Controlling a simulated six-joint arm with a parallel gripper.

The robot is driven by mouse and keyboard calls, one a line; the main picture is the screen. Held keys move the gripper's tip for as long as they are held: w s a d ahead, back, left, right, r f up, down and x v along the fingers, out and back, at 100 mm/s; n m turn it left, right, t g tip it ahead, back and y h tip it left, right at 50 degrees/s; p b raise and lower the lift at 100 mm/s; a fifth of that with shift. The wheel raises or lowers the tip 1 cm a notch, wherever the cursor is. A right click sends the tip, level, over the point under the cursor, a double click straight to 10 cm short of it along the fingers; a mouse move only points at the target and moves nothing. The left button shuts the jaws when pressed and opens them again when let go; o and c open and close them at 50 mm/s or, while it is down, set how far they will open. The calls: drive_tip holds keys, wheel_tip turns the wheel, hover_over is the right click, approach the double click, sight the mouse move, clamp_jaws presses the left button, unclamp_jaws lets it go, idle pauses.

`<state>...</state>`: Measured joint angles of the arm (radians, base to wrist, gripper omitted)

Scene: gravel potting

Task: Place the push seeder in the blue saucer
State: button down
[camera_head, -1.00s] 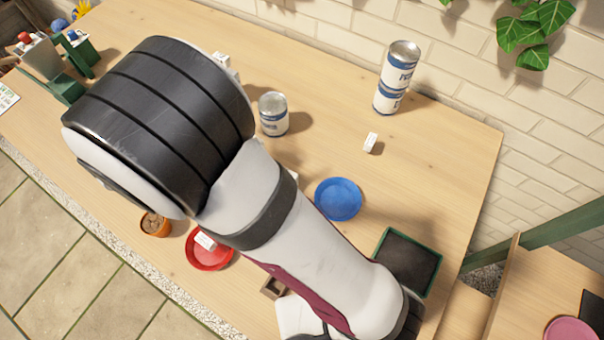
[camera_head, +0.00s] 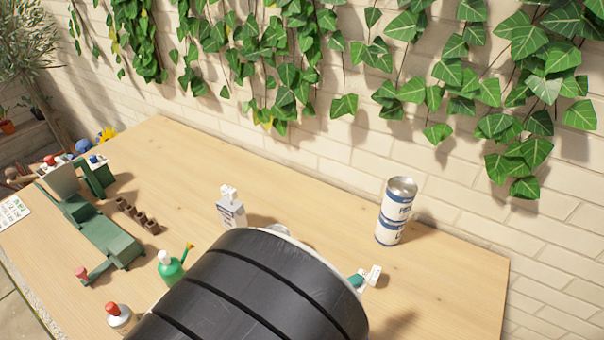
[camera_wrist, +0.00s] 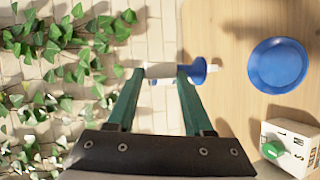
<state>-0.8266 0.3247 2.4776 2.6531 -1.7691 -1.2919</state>
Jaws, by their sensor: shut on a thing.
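My gripper (camera_wrist: 163,73) shows in the wrist view with two green fingers shut across the push seeder (camera_wrist: 199,70). The seeder has a whitish body and a blue flared part just right of the fingers, with a pale tip beyond. It lies crosswise and appears held in the air. The blue saucer (camera_wrist: 278,65) lies on the table to its right, apart from it, and looks empty. In the head view my arm fills the lower middle, and the saucer is not visible. A small white piece with teal beside it (camera_head: 373,276) shows past my arm; I cannot tell whether it is the seeder.
A white box with a green knob (camera_wrist: 291,146) is below the saucer in the wrist view.

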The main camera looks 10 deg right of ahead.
drive_tip(key=shift+h, duration=0.6)
wheel_tip(320, 180, down, 18)
drive_tip(key=shift+a+r, duration=0.1)
drive_tip(key=shift+a, duration=0.05)
drive_tip(key=shift+c, duration=1.4)
unclamp_jaws()
drive_tip(key=v, duration=0.7)
drive_tip(key=shift+s+a, duration=0.25)
drive_tip(key=shift+a, duration=0.05)
